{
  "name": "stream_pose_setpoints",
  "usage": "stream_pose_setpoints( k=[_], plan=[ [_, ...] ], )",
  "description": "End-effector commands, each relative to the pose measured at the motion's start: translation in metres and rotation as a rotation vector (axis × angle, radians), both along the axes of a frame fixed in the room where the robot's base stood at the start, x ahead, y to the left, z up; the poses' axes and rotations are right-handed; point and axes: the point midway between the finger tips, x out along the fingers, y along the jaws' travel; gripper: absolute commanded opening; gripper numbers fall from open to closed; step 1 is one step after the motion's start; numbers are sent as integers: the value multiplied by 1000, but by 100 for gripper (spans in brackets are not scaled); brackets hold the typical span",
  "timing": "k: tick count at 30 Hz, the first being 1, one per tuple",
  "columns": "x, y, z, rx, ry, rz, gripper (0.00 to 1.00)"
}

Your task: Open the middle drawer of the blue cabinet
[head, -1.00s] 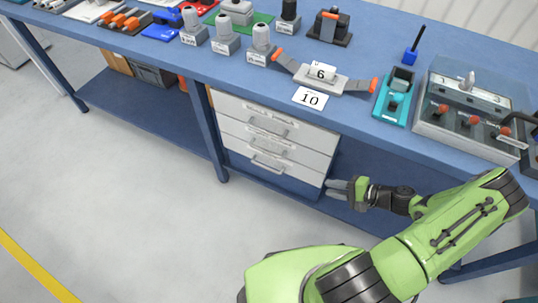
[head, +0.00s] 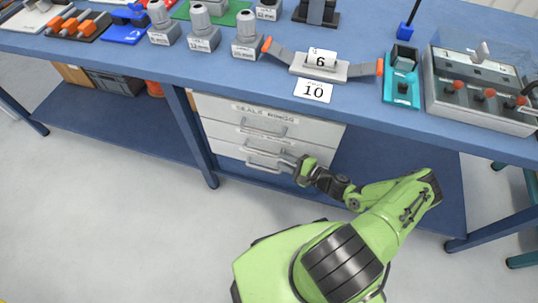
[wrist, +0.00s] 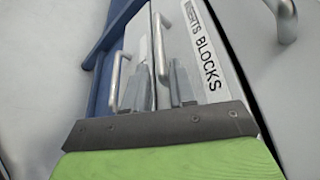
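The middle drawer has a grey bar handle (head: 264,148), partly near my gripper. The top handle (head: 262,128) is above it and the bottom handle (head: 262,165) below. My gripper (head: 284,160) is in front of the lower right part of the drawers.
A bench leg (head: 192,138) stands left of the drawers. The floor (head: 110,225) in front is clear.

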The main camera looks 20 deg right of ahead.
Motion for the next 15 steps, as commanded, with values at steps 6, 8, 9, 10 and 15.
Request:
stream_pose_setpoints(
  k=[6,8,9,10,15],
  plan=[
    [39,28,-13,0,-1,3,25],
    [46,32,-14,-1,0,2,25],
    [49,35,-15,0,0,1,25],
    [51,36,-15,0,0,1,25],
    [54,38,-15,0,1,1,25]
  ],
)
